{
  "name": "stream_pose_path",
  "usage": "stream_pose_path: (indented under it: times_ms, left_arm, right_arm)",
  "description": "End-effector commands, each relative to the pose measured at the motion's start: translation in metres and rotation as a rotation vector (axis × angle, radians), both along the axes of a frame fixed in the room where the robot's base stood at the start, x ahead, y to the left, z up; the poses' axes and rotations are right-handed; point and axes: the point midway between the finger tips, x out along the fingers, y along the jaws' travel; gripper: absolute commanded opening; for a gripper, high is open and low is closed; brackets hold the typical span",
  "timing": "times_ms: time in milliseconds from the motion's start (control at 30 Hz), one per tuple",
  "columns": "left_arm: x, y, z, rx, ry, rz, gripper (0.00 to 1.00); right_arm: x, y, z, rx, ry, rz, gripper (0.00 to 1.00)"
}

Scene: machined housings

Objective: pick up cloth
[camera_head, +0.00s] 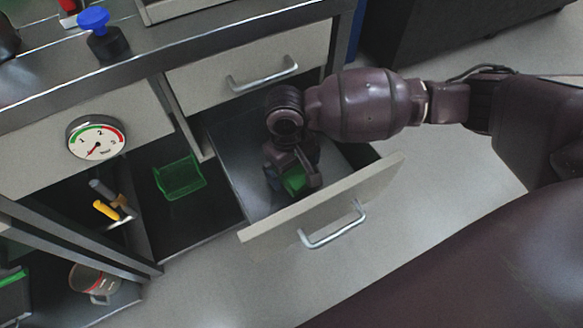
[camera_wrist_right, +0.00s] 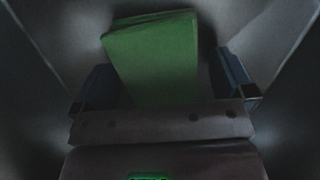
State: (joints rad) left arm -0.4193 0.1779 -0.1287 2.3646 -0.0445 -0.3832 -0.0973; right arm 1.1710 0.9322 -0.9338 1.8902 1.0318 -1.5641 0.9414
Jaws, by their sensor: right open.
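The green folded cloth (camera_head: 294,181) lies inside the open lower drawer (camera_head: 233,158). My right gripper (camera_head: 290,178) reaches down into the drawer from above, over the cloth. In the right wrist view the cloth (camera_wrist_right: 155,55) sits between the two blue-grey fingers of my right gripper (camera_wrist_right: 165,85). The fingers are apart, one on each side of the cloth, with a gap to it at the right. The gripper body hides the cloth's near end. My left gripper is not in view.
The drawer front (camera_head: 330,205) with its handle (camera_head: 333,226) stands pulled out over clear floor. A closed drawer (camera_head: 255,65) is above. A green tray (camera_head: 180,178) and a mug (camera_head: 93,283) are on the lower shelves. A gauge (camera_head: 96,138) is on the cabinet front.

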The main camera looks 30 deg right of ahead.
Motion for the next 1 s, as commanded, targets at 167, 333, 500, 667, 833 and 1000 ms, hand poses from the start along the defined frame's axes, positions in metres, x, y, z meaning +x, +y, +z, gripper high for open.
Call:
stream_pose_path:
  times_ms: [167,333,500,667,833,1000]
  left_arm:
    - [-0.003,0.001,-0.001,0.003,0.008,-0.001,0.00]
    - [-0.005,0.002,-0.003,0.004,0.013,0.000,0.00]
    - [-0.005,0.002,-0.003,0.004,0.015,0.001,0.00]
    - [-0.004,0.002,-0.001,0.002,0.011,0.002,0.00]
    - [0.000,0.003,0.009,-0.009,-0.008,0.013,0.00]
    - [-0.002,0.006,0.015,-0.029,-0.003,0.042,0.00]
  right_arm:
    - [0.000,0.000,0.001,0.000,-0.001,0.000,0.82]
    - [0.000,0.000,0.001,0.000,-0.001,0.000,0.56]
    - [0.000,0.000,0.001,0.000,0.000,0.000,0.49]
    - [0.000,0.000,0.004,0.000,-0.002,0.000,0.49]
    - [0.002,0.000,0.026,0.001,-0.009,0.000,0.49]
    - [0.003,0.000,0.069,0.001,-0.018,0.000,0.49]
